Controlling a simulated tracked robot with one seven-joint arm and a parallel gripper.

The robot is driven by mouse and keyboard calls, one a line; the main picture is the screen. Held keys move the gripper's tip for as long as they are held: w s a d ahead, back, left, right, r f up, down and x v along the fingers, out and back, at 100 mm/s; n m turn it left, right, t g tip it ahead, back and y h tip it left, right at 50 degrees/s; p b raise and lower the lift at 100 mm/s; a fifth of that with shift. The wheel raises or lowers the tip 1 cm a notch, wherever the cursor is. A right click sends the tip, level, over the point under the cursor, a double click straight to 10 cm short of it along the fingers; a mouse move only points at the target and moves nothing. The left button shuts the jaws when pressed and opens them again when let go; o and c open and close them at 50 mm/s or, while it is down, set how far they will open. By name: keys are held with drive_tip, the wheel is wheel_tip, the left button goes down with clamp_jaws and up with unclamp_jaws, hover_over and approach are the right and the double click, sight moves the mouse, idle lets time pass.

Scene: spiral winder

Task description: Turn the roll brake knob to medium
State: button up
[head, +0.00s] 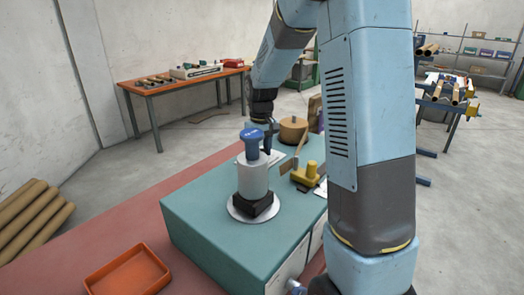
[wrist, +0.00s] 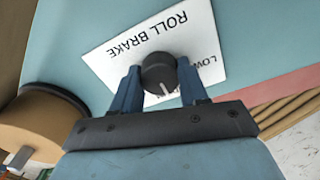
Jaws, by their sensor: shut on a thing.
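The roll brake knob (wrist: 158,75) is small, round and black, with a white pointer line. It sits on a white label (wrist: 115,60) printed "ROLL BRAKE", which appears upside down in the wrist view. The pointer aims toward the bottom of the picture, slightly right. The word "LOW" shows right of the knob; other lettering is partly hidden by a finger. My gripper (wrist: 160,88) has its two blue fingers on either side of the knob, shut on it. In the head view my gripper (head: 268,142) is low at the teal machine (head: 215,235), partly behind a blue-capped white roll; the knob is hidden there.
The white roll (head: 252,180) with its blue cap stands on a pale disc near my gripper. A brown round piece (head: 293,130) and a yellow part (head: 306,174) are close by. An orange tray (head: 128,272) lies at the front left. Cardboard tubes (head: 32,220) lie at the far left.

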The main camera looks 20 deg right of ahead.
drive_tip(key=o, duration=1.1)
drive_tip(key=shift+c, duration=0.2)
wheel_tip(320, 180, up, 14)
drive_tip(key=shift+f, duration=0.1)
drive_tip(key=s+r+m+t, duration=0.1)
drive_tip(key=s+m+t, duration=0.1)
drive_tip(key=s, duration=1.2)
drive_tip(key=s+r+m+t, duration=0.1)
drive_tip(key=s+t, duration=0.2)
drive_tip(key=s, duration=1.2)
drive_tip(key=shift+d+r+m+t, duration=0.2)
drive_tip(key=shift+r+m+t, duration=0.1)
drive_tip(key=shift+r+m, duration=0.1)
